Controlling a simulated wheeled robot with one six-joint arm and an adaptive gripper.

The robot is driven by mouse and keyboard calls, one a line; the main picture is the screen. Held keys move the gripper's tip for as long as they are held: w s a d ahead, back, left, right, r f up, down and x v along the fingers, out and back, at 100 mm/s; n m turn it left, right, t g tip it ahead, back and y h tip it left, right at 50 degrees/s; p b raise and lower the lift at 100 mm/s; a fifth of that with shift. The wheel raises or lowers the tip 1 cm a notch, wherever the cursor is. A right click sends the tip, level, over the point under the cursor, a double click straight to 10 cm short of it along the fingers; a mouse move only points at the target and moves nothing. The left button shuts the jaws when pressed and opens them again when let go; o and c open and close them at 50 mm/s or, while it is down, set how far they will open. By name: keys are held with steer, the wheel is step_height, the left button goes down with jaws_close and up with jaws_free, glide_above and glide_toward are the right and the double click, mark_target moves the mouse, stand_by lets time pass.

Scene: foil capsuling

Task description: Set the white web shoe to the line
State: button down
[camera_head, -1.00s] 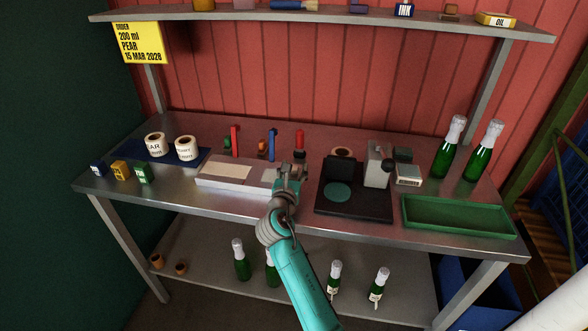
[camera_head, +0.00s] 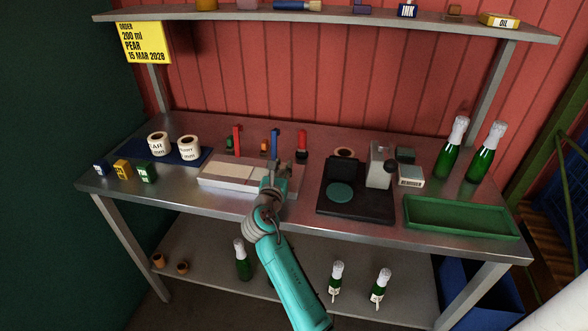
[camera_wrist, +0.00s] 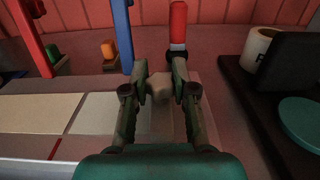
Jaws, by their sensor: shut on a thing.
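My gripper (camera_head: 274,170) reaches over the right part of a pale, flat fixture (camera_head: 212,184) on the steel bench. In the wrist view my gripper (camera_wrist: 160,82) is closed around a small off-white knob (camera_wrist: 160,90), which looks like the white web shoe's grip. The rest of the shoe is mostly hidden by the fingers. To its left lie a cream panel (camera_wrist: 35,120) and a whiter panel (camera_wrist: 100,113) side by side.
Behind the fixture stand red (camera_head: 237,140), blue (camera_head: 275,143) and red-topped (camera_head: 302,145) upright pieces, close to my fingers. A black stand with a teal disc (camera_head: 340,193) is close on the right. A green tray (camera_head: 460,232) lies farther right.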

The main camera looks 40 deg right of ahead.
steer(key=shift+w+a, duration=0.35)
steer(key=shift+w, duration=0.1)
steer(key=c, duration=0.9)
jaws_free()
steer(key=shift+a, duration=0.1)
steer(key=v, duration=1.2)
